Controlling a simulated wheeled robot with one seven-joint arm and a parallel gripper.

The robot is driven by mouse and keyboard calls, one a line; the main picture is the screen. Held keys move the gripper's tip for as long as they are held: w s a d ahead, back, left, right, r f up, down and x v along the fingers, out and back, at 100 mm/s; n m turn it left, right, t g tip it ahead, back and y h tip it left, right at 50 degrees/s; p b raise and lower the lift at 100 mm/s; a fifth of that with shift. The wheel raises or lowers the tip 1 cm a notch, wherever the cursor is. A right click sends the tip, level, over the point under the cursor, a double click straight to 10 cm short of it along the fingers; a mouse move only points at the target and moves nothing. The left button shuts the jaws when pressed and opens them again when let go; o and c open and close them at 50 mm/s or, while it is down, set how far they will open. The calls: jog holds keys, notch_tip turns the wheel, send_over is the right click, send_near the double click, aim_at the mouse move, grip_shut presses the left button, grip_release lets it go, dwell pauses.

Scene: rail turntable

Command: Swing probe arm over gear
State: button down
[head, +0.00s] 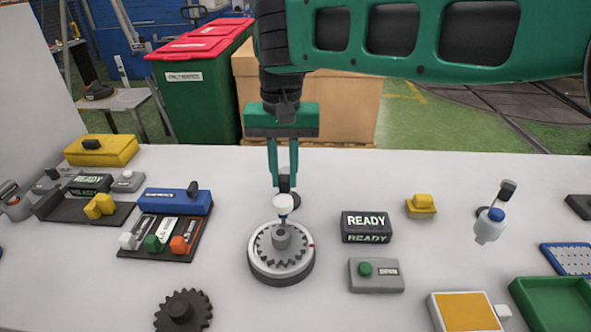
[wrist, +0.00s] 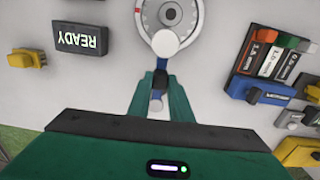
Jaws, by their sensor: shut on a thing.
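My gripper (head: 284,178) is at the back side of the round turntable (head: 262,268), its fingers shut on the dark handle of the probe arm (head: 283,202). The probe arm has a white round head with a blue band under it. In the wrist view the white head (wrist: 165,43) lies just beyond the fingers (wrist: 160,88), overlapping the turntable's near rim (wrist: 145,25). A grey gear (head: 266,247) with a central hub sits on the turntable. In the head view the probe head appears just behind the hub. Its height above the gear is hard to tell.
A READY display (head: 366,226) and a grey box with a green button (head: 376,275) stand right of the turntable. A loose dark gear (head: 183,312) lies front left. A rack of coloured gauges (head: 160,240) is left. A white and blue bottle (head: 489,226) stands right.

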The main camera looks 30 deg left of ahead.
jog(key=shift+s+a+r+m, duration=0.15)
jog(key=shift+a+m, duration=0.05)
jog(key=shift+m, duration=0.1)
jog(key=c, duration=1.6)
grip_release()
notch_tip(320, 180, up, 11)
jog(key=shift+d+f, duration=0.1)
jog(key=shift+f, duration=0.1)
